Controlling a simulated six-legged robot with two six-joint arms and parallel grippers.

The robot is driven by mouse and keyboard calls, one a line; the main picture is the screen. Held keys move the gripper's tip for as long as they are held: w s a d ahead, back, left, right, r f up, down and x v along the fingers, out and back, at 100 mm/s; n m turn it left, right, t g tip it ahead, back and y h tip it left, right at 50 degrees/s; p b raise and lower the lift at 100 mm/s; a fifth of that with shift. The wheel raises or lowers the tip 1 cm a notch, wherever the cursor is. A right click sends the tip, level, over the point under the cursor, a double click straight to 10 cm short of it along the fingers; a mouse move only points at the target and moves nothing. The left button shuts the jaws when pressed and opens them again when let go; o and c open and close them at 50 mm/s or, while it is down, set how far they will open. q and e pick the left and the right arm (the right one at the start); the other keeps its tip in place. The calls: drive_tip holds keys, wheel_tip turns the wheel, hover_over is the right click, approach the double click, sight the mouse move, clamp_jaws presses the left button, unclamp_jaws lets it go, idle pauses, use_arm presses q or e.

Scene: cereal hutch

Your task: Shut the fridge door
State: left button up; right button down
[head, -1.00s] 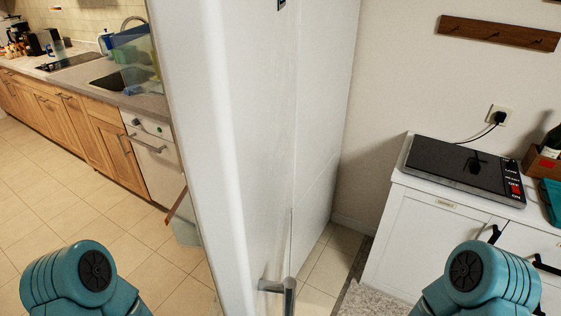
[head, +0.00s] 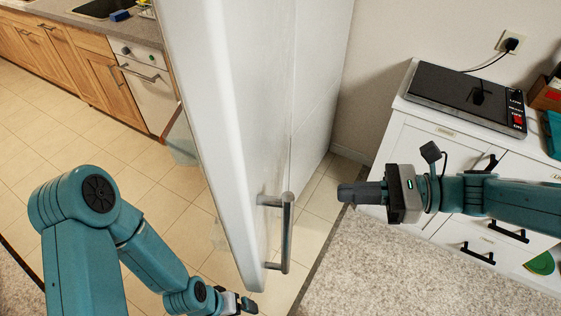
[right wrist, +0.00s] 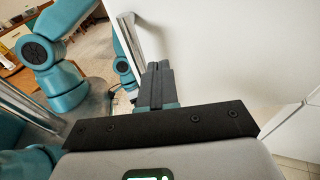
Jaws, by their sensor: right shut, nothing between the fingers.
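The fridge door (head: 215,130) stands open, its edge toward me in the head view. Clear shelving shows on its left side, and its upright metal handle (head: 287,235) is on the right face. My right gripper (head: 345,192) is to the right of the handle, apart from it, fingers together and empty. In the right wrist view the shut fingers (right wrist: 158,68) show in front of the white door face (right wrist: 230,45), with the handle (right wrist: 132,42) to their left. My left gripper (head: 246,304) is low, near the door's bottom corner; its fingers are too small to read.
A white cabinet (head: 405,150) with black handles and a hotplate (head: 465,95) on top stands at the right. A speckled grey rug (head: 390,265) covers the floor at lower right. Wooden kitchen units (head: 75,65) line the far left, with open tiled floor (head: 75,130) before them.

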wheel_tip(320, 180, up, 6)
drive_tip(key=y, duration=0.2)
drive_tip(key=p, duration=0.2)
approach(261, 161)
drive_tip(key=a, duration=0.6)
drive_tip(key=shift+w+a, duration=0.25)
drive_tip(key=shift+a, duration=0.15)
drive_tip(key=shift+w+a+t, duration=0.1)
drive_tip(key=shift+a+t, duration=0.05)
drive_tip(key=shift+t, duration=0.15)
